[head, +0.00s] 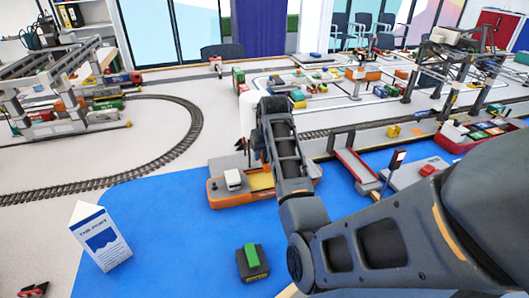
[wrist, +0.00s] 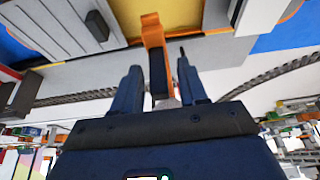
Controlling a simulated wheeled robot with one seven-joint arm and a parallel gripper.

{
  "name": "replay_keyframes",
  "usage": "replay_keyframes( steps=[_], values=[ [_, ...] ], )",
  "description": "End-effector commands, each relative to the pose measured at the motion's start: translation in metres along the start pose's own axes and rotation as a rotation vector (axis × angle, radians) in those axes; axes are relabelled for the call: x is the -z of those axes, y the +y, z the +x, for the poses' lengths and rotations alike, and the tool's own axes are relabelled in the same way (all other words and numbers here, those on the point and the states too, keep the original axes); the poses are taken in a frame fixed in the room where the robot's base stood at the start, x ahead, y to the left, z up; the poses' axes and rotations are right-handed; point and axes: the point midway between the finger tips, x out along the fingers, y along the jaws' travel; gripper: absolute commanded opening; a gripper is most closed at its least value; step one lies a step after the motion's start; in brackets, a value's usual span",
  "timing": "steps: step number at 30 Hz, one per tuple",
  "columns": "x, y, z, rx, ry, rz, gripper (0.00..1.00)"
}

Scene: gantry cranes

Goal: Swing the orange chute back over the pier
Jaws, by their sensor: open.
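A slim orange piece, which looks like the chute (wrist: 152,40), shows in the wrist view. It runs from the boat side at the top down to between my fingers, with a dark part at its lower end. My gripper (wrist: 159,66) is open, one finger on each side of that dark part. I cannot tell whether either finger touches it. The pale grey pier edge (wrist: 215,52) crosses behind the fingers. In the head view my arm hides the chute and the fingertips.
An orange boat (head: 228,198) with a yellow deck lies on the blue water (head: 160,215), close to my arm. A curved track (head: 170,150) runs at the left. Gantry cranes (head: 60,75) stand at left and right. A folded sign (head: 100,236) stands front left.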

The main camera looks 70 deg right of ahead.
Motion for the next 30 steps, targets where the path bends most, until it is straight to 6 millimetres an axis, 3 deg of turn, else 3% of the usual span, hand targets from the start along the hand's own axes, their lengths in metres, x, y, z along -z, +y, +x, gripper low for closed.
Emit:
replay_keyframes(
  steps=[7, 20, 30],
  values=[
    [0.0003, -0.0001, 0.0005, 0.0, 0.001, 0.0, 0.42],
    [0.0002, -0.0002, 0.0004, 0.0, 0.001, -0.001, 0.0],
    [0.0001, -0.0002, 0.0003, 0.0, 0.001, -0.001, 0.0]
  ],
)
